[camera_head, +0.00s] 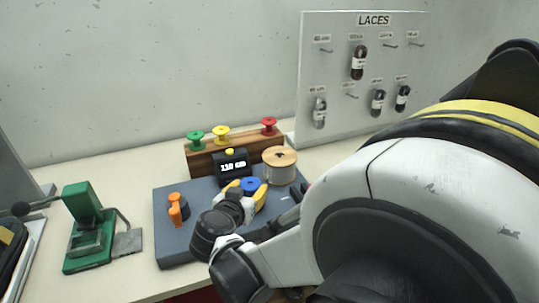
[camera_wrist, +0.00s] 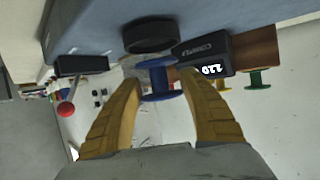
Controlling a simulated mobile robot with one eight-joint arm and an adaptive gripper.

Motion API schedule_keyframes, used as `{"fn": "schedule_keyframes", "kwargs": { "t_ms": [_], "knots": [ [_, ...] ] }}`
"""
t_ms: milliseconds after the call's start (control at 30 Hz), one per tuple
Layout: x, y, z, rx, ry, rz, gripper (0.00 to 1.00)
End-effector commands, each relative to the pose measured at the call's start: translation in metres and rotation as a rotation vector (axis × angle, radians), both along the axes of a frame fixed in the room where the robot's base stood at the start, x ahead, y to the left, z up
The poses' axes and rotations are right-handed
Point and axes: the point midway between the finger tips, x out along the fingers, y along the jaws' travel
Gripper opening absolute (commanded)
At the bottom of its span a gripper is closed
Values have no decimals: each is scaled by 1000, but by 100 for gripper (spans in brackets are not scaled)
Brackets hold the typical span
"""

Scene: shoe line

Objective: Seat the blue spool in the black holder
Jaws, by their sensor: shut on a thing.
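The blue spool (camera_head: 250,186) is between the yellow fingers of my gripper (camera_head: 246,192), above the blue-grey base plate. In the wrist view the blue spool (camera_wrist: 158,80) sits between the fingertips of my gripper (camera_wrist: 159,82), which is shut on it. The black holder (camera_wrist: 150,36) is a short round black piece on the plate, just past the spool in the wrist view. The spool's near flange looks close to the holder; I cannot tell if they touch. In the head view the holder is hidden by my gripper and wrist.
A black counter box (camera_head: 232,163) and a wooden-topped reel (camera_head: 279,165) stand behind my gripper. A rack (camera_head: 205,157) holds green, yellow and red spools. An orange-handled part (camera_head: 177,208) is left on the base plate (camera_head: 172,247). A green press (camera_head: 88,228) stands further left.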

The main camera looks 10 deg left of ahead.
Motion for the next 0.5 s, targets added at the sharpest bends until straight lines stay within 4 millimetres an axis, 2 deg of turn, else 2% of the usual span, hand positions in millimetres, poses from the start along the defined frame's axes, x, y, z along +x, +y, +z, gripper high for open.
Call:
{"fn": "schedule_keyframes", "kwargs": {
  "t_ms": [33, 133, 500],
  "knots": [
    [0, 0, -9, 0, 0, 0, 19],
    [0, 0, -15, 0, 0, 0, 19],
    [0, 0, -16, 0, 0, 0, 19]
  ]
}}
